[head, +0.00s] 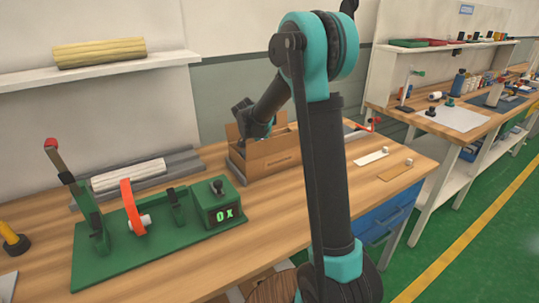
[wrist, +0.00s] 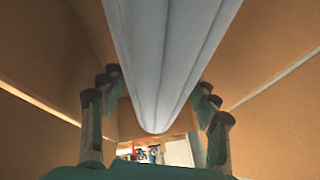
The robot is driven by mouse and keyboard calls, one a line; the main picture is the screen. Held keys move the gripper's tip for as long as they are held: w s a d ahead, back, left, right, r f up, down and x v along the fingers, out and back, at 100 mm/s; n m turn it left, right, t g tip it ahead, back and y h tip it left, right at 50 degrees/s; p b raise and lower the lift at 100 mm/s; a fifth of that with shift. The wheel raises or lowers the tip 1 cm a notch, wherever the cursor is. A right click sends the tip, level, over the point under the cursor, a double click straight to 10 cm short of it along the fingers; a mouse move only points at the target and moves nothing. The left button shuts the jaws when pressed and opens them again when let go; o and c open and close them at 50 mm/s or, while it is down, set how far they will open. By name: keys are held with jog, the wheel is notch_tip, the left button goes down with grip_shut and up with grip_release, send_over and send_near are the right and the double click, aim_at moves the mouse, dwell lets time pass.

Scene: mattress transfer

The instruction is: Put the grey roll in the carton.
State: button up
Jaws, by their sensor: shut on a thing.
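The grey roll (wrist: 165,55) runs lengthwise through the wrist view, between the fingers of my gripper (wrist: 158,98), which is shut on it. Brown cardboard walls (wrist: 55,50) rise on both sides of the roll and fingers. In the head view the open carton (head: 272,160) stands on the wooden bench, and my gripper (head: 246,126) reaches down into it. The carton's front wall hides the fingertips and the roll in that view. I cannot tell whether the roll touches the carton's floor.
A green fixture (head: 160,240) with an orange clamp and a display box stands left of the carton. Behind it, a whitish roll (head: 128,175) lies on a grey tray. Cream rolls (head: 98,52) lie on the shelf. Small plates (head: 395,172) lie right of the carton.

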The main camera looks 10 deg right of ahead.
jog(key=shift+f, duration=1)
jog(key=o, duration=1.2)
jog(key=shift+f, duration=0.1)
jog(key=shift+c, duration=0.2)
jog(key=v, duration=1.2)
